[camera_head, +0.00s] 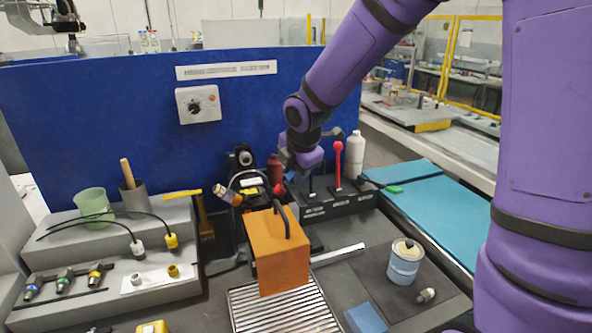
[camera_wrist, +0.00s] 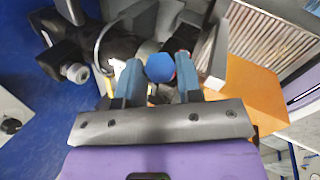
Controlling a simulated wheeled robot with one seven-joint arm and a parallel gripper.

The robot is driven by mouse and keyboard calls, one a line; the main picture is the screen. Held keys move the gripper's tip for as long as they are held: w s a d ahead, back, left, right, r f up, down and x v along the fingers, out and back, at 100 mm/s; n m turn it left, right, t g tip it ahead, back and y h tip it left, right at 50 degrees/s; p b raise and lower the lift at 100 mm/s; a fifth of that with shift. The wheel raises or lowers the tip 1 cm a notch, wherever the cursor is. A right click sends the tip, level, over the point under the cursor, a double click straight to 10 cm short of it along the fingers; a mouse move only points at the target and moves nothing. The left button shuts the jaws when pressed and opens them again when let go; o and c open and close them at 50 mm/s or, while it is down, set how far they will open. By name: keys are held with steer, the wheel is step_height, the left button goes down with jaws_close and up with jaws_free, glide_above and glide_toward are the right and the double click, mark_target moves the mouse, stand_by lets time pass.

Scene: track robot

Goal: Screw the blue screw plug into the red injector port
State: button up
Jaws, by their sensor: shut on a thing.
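The blue screw plug (camera_wrist: 161,67) is a small rounded blue piece between my fingertips in the wrist view. My gripper (camera_wrist: 161,82) is shut on it. A reddish patch shows at the plug's edge; I cannot tell whether it is the port. In the head view my gripper (camera_head: 289,174) points down behind the orange box, its fingertips small and partly unclear. A small red piece (camera_head: 279,190), perhaps the red injector port, shows just below it. Whether plug and port touch or are threaded together cannot be seen.
The orange box (camera_head: 283,262) with a dark handle stands close in front of my gripper. A red-knobbed lever (camera_head: 338,163) and a white bottle (camera_head: 355,157) stand to the right. A blue panel (camera_head: 120,120) rises behind. A paint can (camera_head: 404,266) stands at the front right.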

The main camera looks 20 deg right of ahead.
steer(key=shift+a+f, duration=0.75)
steer(key=shift+f, duration=0.05)
stand_by(0.8)
steer(key=o, duration=1)
steer(key=v, duration=1)
steer(key=shift+s+r, duration=0.15)
steer(key=shift+r, duration=0.2)
